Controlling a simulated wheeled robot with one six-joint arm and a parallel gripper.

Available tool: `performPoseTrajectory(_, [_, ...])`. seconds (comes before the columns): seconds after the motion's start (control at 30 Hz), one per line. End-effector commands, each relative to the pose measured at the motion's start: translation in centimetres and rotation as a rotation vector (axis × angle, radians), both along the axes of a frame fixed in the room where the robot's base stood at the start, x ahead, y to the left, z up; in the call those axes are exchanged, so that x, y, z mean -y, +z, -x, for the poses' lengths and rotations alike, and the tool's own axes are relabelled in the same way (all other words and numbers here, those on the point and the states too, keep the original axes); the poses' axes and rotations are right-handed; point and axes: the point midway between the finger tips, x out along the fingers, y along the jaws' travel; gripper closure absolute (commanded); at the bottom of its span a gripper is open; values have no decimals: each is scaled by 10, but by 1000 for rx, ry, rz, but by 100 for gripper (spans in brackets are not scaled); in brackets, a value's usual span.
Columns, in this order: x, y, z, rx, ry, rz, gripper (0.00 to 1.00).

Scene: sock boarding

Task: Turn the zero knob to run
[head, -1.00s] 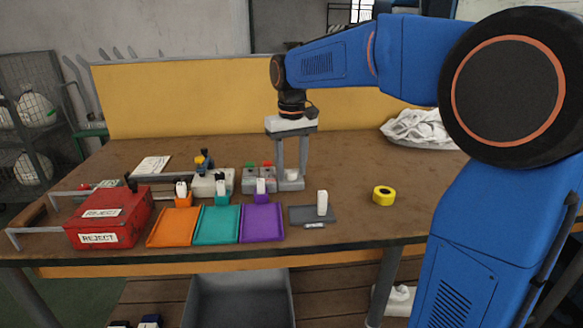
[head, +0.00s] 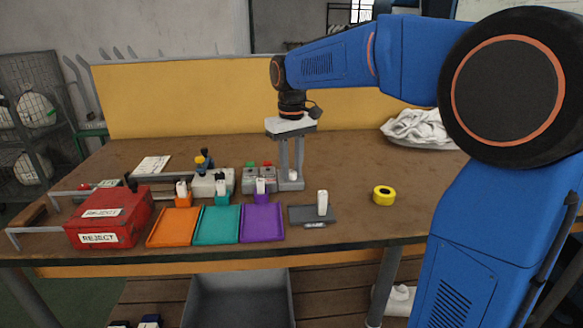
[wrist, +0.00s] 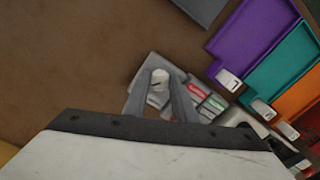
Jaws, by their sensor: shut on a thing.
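The zero knob is a small white knob (wrist: 159,77) with a dark mark on top, on a grey plate (wrist: 148,66) in the wrist view. In the head view the white knob (head: 293,175) shows low between the fingers, on the grey base (head: 291,186). My gripper (wrist: 158,88) points down with its two grey fingers on either side of the knob, shut on it. In the head view my gripper (head: 291,177) stands upright over that base. The knob's lettering is too small to read.
Left of the knob is a grey box with green and red buttons (head: 257,182). Orange (head: 173,228), teal (head: 217,226) and purple (head: 262,224) trays lie in front. A red reject box (head: 108,217) stands left. Yellow tape (head: 383,195) lies right, with bare table around it.

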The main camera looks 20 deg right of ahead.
Motion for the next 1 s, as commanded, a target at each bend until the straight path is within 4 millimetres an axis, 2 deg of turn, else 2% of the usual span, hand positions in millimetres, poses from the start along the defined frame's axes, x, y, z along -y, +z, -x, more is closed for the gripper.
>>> performPoseTrajectory(1.0, [1,0,-1,1,936,0,98])
